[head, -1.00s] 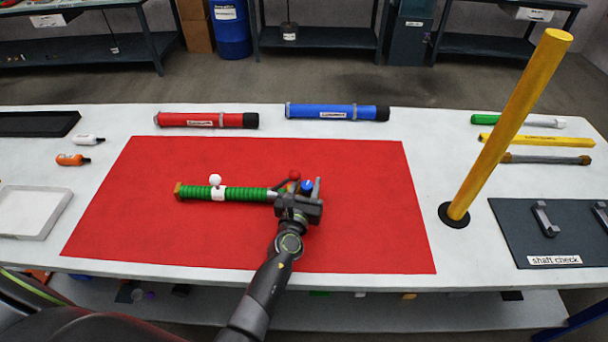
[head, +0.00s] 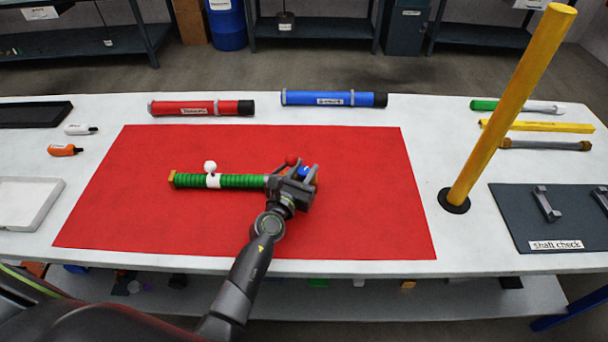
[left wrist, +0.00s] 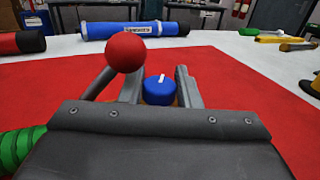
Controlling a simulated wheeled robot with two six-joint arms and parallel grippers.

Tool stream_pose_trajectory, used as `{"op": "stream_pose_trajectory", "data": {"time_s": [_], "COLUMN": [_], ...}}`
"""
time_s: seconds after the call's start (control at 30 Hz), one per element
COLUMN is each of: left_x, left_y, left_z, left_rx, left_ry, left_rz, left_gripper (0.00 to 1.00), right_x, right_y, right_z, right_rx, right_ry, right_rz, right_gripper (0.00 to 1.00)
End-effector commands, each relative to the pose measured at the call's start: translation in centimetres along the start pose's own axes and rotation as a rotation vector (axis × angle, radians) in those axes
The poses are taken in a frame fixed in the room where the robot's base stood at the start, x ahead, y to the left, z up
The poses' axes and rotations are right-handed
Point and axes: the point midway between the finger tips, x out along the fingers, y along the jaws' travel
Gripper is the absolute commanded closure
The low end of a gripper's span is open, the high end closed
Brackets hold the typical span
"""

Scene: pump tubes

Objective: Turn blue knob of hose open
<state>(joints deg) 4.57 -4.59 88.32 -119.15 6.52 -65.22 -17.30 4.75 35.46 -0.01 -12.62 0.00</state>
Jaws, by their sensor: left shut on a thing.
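The green ribbed hose (head: 240,181) lies flat on the red mat (head: 350,235), with a white collar and white ball near its left end. Its right end carries a red ball on a lever (head: 291,160) and a blue knob (head: 305,171). My left gripper (head: 308,173) is at that right end, shut on the blue knob. In the left wrist view the blue knob (left wrist: 159,91), with a white mark on top, sits between the two fingers. The red ball (left wrist: 126,52) stands just left of the fingers. My gripper partly hides the hose end. My right gripper is not in view.
A red tube (head: 200,108) and a blue tube (head: 334,98) lie behind the mat. A tall yellow post (head: 505,110) stands to the right, near a dark "shaft check" board (head: 520,225). Two small bottles and trays are at the left. The mat's right part is clear.

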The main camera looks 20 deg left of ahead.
Motion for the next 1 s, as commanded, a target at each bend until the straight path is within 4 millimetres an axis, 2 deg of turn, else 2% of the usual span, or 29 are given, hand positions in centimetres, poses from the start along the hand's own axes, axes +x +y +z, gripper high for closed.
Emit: {"op": "stream_pose_trajectory", "data": {"time_s": [0.03, 0.2, 0.67, 0.7, 0.73, 1.0], "left_x": [0.0, 0.0, -0.1, -0.1, -0.1, -0.1], "left_y": [0.2, 0.1, 0.0, 0.0, 0.0, 0.0], "left_z": [-0.6, -0.4, -0.1, -0.1, -0.1, -0.1], "left_rx": [0.005, 0.003, 0.001, 0.001, 0.001, 0.0], "left_ry": [0.0, 0.0, 0.003, 0.003, 0.003, 0.001], "left_rz": [-0.037, -0.149, -0.202, -0.202, -0.202, -0.201], "left_gripper": [0.93, 0.93, 0.93, 0.66, 0.62, 0.62], "right_x": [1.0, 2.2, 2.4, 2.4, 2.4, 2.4], "right_y": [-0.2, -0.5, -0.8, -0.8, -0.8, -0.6], "right_z": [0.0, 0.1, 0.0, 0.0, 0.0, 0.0], "right_rx": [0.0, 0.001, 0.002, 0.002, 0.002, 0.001], "right_ry": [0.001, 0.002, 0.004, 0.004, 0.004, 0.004], "right_rz": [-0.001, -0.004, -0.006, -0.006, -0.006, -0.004], "right_gripper": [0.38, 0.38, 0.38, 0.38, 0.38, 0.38]}}
